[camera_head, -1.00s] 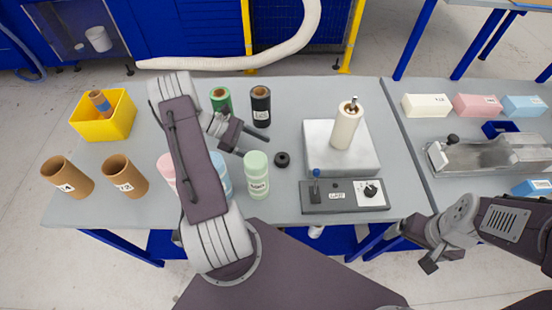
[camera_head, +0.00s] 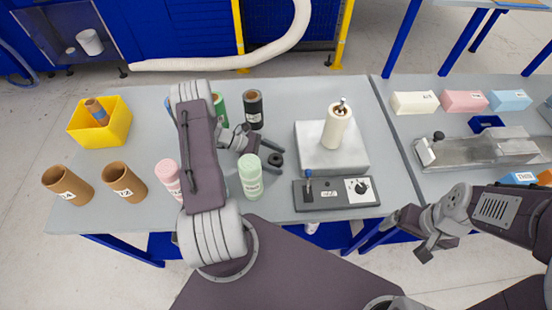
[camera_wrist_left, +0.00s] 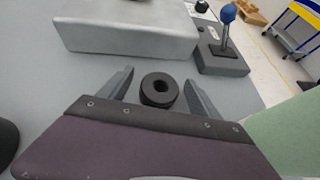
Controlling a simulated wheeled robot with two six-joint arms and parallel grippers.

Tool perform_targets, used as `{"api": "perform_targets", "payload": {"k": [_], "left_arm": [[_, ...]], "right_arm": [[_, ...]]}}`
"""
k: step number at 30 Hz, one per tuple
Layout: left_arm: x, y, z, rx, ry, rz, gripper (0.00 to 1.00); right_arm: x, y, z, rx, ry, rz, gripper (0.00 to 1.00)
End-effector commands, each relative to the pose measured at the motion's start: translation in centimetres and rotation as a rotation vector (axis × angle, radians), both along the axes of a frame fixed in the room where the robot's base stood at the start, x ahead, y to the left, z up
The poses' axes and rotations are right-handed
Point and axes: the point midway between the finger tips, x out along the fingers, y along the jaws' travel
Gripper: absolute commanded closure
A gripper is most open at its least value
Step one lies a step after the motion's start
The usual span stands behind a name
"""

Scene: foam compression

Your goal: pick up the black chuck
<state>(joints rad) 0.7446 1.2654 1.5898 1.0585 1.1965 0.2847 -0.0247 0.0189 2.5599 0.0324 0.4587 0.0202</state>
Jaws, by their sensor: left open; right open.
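The black chuck (camera_head: 276,159) is a short dark ring with a hole through its middle, lying on the grey table. In the left wrist view the black chuck (camera_wrist_left: 159,90) sits between the two open fingers of my left gripper (camera_wrist_left: 160,92), with a gap on each side. In the head view my left gripper (camera_head: 270,156) reaches the chuck from the left, its fingers either side of it. My right gripper (camera_head: 408,236) is open and empty off the table's front edge at the right.
A metal block (camera_head: 318,160) with a white roll and a control box (camera_head: 336,194) are to the right.

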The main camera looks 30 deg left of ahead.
Motion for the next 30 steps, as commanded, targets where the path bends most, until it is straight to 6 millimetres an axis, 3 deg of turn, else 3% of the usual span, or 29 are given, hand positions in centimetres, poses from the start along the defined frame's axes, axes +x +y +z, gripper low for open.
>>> {"api": "perform_targets", "payload": {"k": [3,4,11,20,27,30], "left_arm": [[0.0,0.0,0.0,0.0,0.0,0.0,0.27],[0.0,0.0,0.0,0.0,0.0,0.0,0.33],[0.0,0.1,0.0,0.0,0.0,0.0,0.95],[0.0,0.1,0.4,0.0,-0.001,0.0,0.95],[0.0,0.1,4.1,0.004,-0.004,-0.001,0.95],[0.2,-2.4,5.4,-0.001,-0.001,-0.005,0.95]], "right_arm": [[0.0,0.0,-0.1,0.0,0.0,0.0,0.11],[0.0,0.0,-0.1,0.0,0.0,0.0,0.11],[0.0,0.0,-0.1,0.0,0.0,0.0,0.11],[0.0,0.0,-0.2,0.0,0.0,0.0,0.11],[0.0,0.0,-1.1,0.0,0.0,0.0,0.11],[0.0,0.0,-1.5,0.0,0.0,0.0,0.11]]}}
